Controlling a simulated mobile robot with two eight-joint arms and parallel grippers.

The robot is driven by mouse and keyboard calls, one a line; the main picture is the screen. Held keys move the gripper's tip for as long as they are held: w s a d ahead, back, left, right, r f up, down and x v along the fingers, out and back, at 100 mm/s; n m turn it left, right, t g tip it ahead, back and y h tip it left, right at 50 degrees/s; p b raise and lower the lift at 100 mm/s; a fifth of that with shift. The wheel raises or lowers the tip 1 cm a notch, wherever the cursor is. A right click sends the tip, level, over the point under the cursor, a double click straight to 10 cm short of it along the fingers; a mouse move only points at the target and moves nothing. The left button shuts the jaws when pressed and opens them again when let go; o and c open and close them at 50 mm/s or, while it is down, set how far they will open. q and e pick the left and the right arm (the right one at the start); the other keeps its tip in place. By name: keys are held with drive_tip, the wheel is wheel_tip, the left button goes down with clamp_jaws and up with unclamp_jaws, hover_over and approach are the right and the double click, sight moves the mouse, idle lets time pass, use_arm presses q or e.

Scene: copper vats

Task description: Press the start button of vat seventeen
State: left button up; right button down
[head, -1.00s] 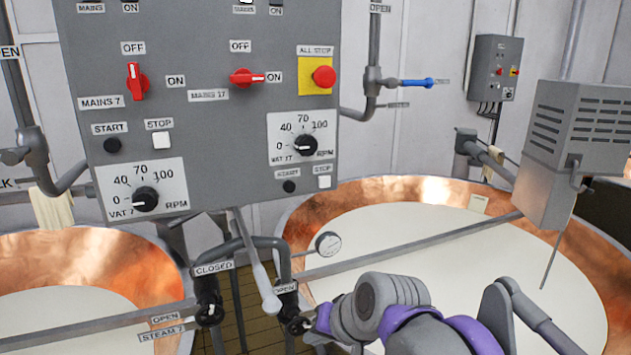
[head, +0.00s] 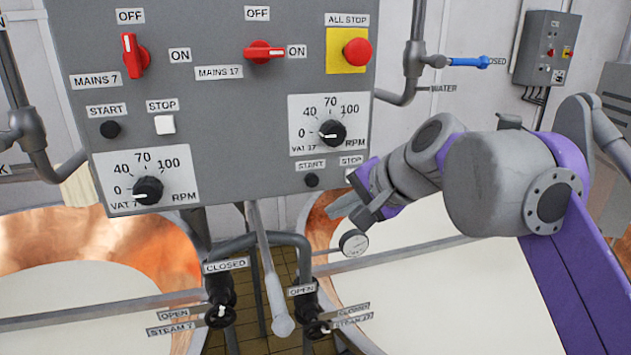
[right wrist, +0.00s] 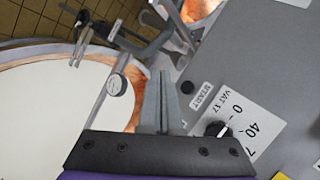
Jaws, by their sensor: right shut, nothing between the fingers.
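The black start button of vat seventeen (head: 311,180) is on the lower right of the grey control panel (head: 220,100), under its START label and the VAT 17 dial (head: 331,132). In the right wrist view the button (right wrist: 187,88) lies just right of my fingertips. My right gripper (head: 338,206) is shut and empty, slightly below and right of the button in the head view, apparently apart from it. The stop button beside it is mostly hidden by my gripper. The red MAINS 17 switch (head: 263,53) points to ON. My left gripper is not in view.
A red all-stop button (head: 357,52) on a yellow plate is at the panel's upper right. Vat seven's start button (head: 110,129) and white stop button (head: 165,124) are left. Steam pipes and valves (head: 219,315) stand below, between two copper vats (head: 150,250). A gauge (head: 354,243) hangs below my gripper.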

sight(312, 180)
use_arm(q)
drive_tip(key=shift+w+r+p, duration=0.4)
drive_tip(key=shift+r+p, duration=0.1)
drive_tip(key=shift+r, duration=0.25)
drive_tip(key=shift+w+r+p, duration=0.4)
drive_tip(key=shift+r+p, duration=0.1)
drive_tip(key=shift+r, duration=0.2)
use_arm(e)
drive_tip(key=shift+w+a, duration=0.45)
drive_tip(key=shift+w, duration=1)
drive_tip(key=shift+w+a, duration=0.45)
drive_tip(key=shift+w, duration=1.05)
drive_tip(key=shift+w+a, duration=0.45)
drive_tip(key=shift+w, duration=1)
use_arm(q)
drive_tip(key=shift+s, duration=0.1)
use_arm(e)
drive_tip(key=shift+s, duration=0.1)
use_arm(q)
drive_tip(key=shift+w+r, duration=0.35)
use_arm(e)
drive_tip(key=shift+w+a+f, duration=0.1)
drive_tip(key=shift+w, duration=0.4)
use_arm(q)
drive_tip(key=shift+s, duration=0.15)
use_arm(e)
drive_tip(key=shift+s, duration=0.1)
